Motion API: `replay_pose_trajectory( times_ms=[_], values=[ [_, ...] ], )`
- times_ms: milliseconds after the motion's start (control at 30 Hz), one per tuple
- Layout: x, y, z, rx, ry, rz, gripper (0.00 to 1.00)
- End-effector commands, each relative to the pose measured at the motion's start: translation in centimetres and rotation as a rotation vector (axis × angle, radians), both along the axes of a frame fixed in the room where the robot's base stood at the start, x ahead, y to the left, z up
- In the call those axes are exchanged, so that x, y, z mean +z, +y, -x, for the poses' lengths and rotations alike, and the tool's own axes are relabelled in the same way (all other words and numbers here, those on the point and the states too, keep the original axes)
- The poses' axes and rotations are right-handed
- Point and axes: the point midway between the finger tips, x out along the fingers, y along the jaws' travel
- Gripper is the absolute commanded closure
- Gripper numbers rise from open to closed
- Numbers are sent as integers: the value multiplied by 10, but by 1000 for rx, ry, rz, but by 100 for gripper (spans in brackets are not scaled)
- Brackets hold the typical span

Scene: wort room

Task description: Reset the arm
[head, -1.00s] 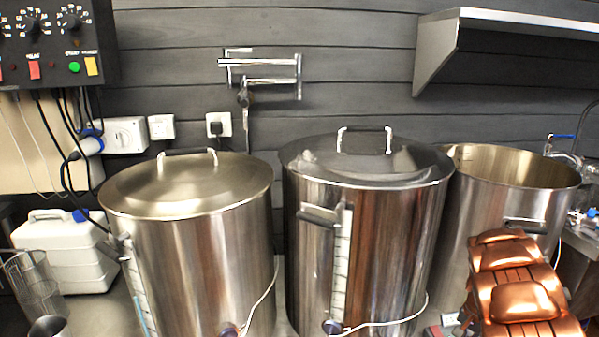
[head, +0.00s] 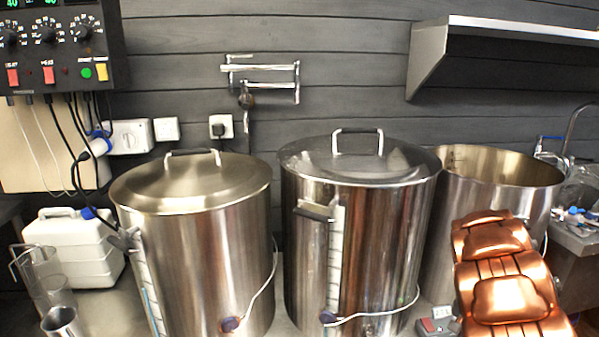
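My gripper is not in the head view, so its fingers and anything in them are hidden from me. A copper-coloured segmented form (head: 503,298) rises from the bottom edge at the lower right, in front of the open pot. I cannot tell for certain whether it is part of my arm.
Two lidded steel pots, left (head: 205,250) and middle (head: 360,245), and an open steel pot (head: 437,235) line the counter. A white jerrycan (head: 72,250) and clear jugs stand left. A control box (head: 62,45) and a steel shelf (head: 428,60) are on the wall.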

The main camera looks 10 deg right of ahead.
Motion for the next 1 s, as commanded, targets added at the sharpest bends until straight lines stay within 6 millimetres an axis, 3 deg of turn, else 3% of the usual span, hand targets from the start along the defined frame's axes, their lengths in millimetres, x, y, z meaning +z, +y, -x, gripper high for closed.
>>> replay_pose_trajectory(
  times_ms=[200,500,767,1000],
  values=[
    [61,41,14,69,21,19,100],
    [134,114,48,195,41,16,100],
    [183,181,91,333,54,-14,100],
    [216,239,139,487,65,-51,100]
  ],
)
